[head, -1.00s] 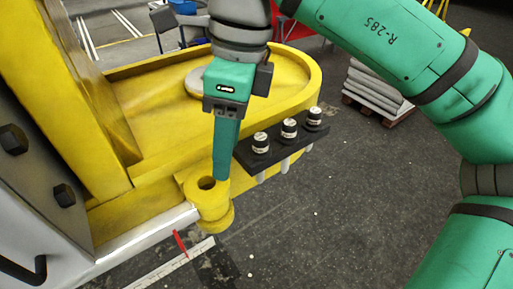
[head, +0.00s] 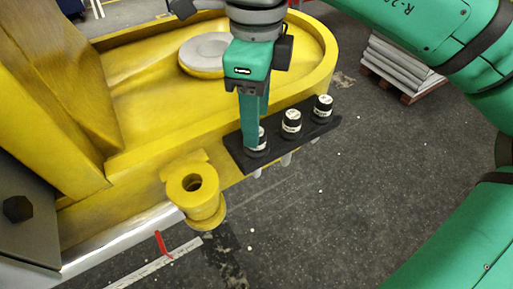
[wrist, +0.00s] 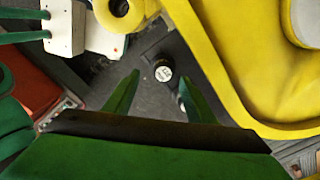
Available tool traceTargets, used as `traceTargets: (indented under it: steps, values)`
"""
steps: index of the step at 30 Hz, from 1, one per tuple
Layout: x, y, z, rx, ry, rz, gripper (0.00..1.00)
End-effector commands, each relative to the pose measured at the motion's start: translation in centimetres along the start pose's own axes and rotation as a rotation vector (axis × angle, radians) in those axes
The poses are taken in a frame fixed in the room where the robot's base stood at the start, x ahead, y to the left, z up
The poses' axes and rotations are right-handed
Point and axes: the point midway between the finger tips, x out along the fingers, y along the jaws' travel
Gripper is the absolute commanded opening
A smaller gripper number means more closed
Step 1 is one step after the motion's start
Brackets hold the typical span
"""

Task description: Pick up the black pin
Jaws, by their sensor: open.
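Three black pins with white label bands stand upright in a black rack (head: 236,157) on the side of the yellow boom. The nearest, leftmost pin (head: 263,145) is partly hidden behind my gripper (head: 252,147). The middle pin (head: 291,123) and the far right pin (head: 322,107) are clear of it. My gripper points down, its fingers at the leftmost pin. In the wrist view, my gripper (wrist: 158,76) is open, and one round black pin top (wrist: 163,71) shows between the fingertips. I cannot tell whether the fingers reach down around it or touch it.
The yellow lug (head: 193,184) with an open hole lies left of the rack. The yellow boom wall (head: 180,142) runs behind the rack, with a grey disc (head: 207,52) inside. A stack of grey slabs (head: 402,62) on a pallet stands at right.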

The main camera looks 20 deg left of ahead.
Motion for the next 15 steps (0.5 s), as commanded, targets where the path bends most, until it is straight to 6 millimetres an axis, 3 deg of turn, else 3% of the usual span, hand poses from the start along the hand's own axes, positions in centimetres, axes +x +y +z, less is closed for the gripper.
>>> traceTargets:
  steps: [5,15]
  values:
    - [0.8,-0.1,-0.1,0.004,-0.001,0.000,0.51]
    - [5.0,-0.4,0.0,0.007,-0.001,0.000,0.51]
